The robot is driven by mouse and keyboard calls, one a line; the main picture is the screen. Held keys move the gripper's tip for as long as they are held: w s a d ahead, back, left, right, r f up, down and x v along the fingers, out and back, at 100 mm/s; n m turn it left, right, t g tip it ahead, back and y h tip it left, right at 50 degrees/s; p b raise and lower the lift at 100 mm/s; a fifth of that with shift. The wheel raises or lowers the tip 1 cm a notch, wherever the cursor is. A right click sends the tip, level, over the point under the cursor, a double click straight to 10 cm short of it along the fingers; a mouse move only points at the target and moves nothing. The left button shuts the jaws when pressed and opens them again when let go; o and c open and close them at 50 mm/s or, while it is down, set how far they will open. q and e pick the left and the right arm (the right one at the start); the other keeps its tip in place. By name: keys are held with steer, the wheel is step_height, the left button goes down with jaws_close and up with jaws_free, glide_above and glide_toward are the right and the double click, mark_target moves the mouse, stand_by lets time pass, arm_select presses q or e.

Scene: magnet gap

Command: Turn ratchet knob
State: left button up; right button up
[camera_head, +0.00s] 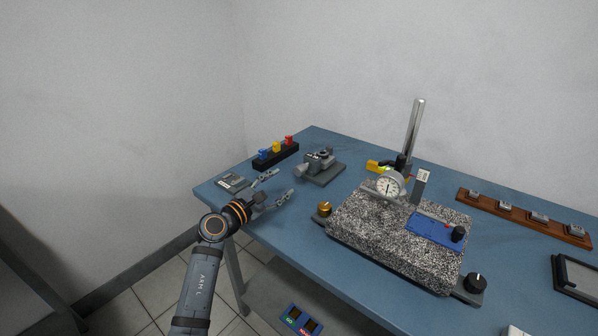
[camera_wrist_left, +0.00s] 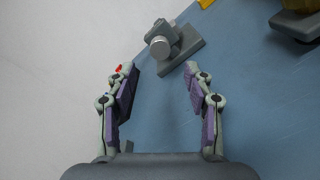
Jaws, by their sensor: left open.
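A grey metal device (camera_head: 320,163) sits on a flat grey base at the back left of the blue table. A short round knob end (camera_wrist_left: 160,47) points toward my left gripper in the left wrist view; in the head view it is at the device's left end (camera_head: 301,171). I cannot make out any ratchet detail on it. My left gripper (camera_head: 278,185) is open and empty over the table's left edge area. In the wrist view the knob lies beyond the fingertips (camera_wrist_left: 159,72), roughly between them, with a gap. My right gripper is not in view.
A black rack (camera_head: 276,157) with blue, yellow and red pieces stands behind. A speckled granite block (camera_head: 385,240) with a dial gauge (camera_head: 389,186) and post is to the right. A brass knob (camera_head: 324,208) is at its left. Bare table lies between device and block.

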mark_target(297, 173)
arm_select(q)
steer(key=x, duration=0.8)
steer(key=shift+w+d+b, duration=0.1)
steer(key=shift+d+b, duration=0.05)
steer(key=shift+b, duration=0.25)
steer(key=shift+w+d, duration=0.35)
steer(key=shift+w, duration=0.15)
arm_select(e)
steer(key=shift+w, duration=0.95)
